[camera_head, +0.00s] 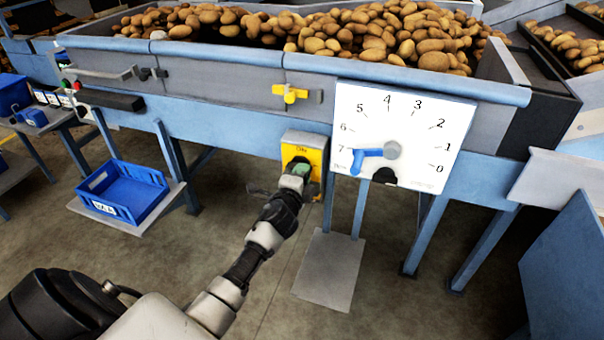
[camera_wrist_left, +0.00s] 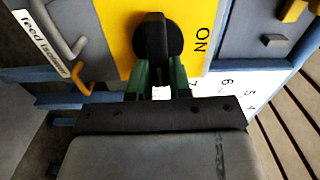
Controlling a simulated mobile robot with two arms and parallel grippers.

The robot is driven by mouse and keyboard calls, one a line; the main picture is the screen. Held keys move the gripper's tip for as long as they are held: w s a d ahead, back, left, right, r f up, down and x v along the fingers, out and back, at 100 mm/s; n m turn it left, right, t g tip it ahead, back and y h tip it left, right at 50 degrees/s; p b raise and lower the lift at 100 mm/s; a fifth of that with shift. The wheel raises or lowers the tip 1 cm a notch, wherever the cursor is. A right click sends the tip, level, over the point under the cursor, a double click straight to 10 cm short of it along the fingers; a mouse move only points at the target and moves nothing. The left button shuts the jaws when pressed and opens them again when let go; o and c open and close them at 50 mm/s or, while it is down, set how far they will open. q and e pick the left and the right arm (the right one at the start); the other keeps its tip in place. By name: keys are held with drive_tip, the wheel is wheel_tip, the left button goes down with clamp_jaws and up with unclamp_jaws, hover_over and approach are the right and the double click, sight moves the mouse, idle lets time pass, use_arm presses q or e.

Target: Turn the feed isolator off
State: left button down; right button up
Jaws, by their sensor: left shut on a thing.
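The feed isolator is a yellow box (camera_head: 314,157) on the blue front beam of the grader. Its yellow face also shows in the left wrist view (camera_wrist_left: 113,22), with a black rotary knob (camera_wrist_left: 154,35) and the word ON to the right of it. The knob's handle stands upright in that view. My left gripper (camera_head: 299,168) is at the box's face. Its green fingers (camera_wrist_left: 160,80) are shut on the knob's handle from both sides. The gripper hides part of the box and any other marking there. My right gripper is not in view.
A white dial (camera_head: 415,120) with a blue pointer (camera_head: 366,155) near 7 stands right of the box. A yellow valve handle (camera_head: 290,94) sits above. A label reading feed isolator (camera_wrist_left: 40,43) shows left. A blue crate (camera_head: 122,192) stands low left. Potatoes fill the hopper.

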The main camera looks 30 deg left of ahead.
use_arm(q)
drive_tip(key=shift+f+m, duration=0.15)
drive_tip(key=shift+m, duration=0.25)
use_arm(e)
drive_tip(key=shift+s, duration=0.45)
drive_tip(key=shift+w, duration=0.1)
use_arm(q)
drive_tip(key=c, duration=1.1)
unclamp_jaws()
drive_tip(key=shift+o, duration=0.3)
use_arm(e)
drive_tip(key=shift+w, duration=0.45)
use_arm(q)
drive_tip(key=shift+s, duration=0.1)
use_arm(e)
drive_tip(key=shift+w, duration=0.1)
